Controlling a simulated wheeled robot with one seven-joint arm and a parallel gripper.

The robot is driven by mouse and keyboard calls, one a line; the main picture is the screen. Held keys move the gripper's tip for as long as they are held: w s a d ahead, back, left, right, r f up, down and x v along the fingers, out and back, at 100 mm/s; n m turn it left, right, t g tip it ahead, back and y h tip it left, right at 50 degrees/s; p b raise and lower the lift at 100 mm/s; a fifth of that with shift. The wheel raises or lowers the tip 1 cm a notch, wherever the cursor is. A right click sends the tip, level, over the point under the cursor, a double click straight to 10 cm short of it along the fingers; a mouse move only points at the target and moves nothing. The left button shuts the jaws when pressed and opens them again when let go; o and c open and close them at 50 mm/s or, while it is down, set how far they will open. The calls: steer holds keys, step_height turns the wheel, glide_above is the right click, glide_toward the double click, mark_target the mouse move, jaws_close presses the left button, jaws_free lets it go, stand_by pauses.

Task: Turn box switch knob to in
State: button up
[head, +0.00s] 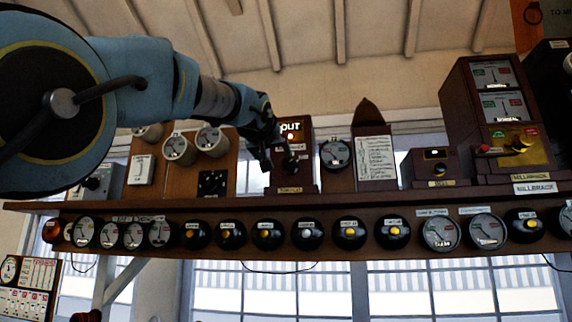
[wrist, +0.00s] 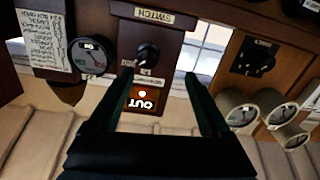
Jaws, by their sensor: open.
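The box switch is a dark wooden box (head: 302,182) on the shelf, with a lit "OUT" sign (head: 291,127). The box (wrist: 123,38) shows upside down in the wrist view, with the lit "OUT" sign (wrist: 146,99) below the knob and a "SWITCH" plate (wrist: 153,15) above it. The round black knob (wrist: 148,53) lies just beyond the fingertips. My gripper (head: 274,160) is in front of the box and partly covers its left side. In the wrist view my gripper (wrist: 159,77) is open and empty, its fingers on either side of the box front. Contact with the knob cannot be told.
A round gauge (head: 335,153) and a label board (head: 376,158) stand right of the box. A panel with round gauges (head: 179,149) and a black switch (head: 212,183) is to the left. The shelf edge (head: 330,202) runs below, with a row of round instruments under it.

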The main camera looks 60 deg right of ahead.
mark_target(288, 163)
steer(key=d+p, duration=0.2)
steer(key=d, duration=0.1)
steer(key=d+r+p, duration=0.1)
steer(key=d+p, duration=0.2)
steer(key=w+d+p, duration=0.1)
steer(key=d+p, duration=0.1)
steer(key=p, duration=0.1)
steer(key=shift+d+r, duration=0.35)
steer(key=shift+d, duration=0.05)
steer(key=shift+w+d+f+p, duration=0.15)
steer(key=shift+d+p, duration=0.15)
steer(key=shift+d, duration=0.1)
steer(key=shift+w+d+f+p, duration=0.1)
steer(key=shift+d+p, duration=0.2)
steer(key=shift+d, duration=0.1)
jaws_close()
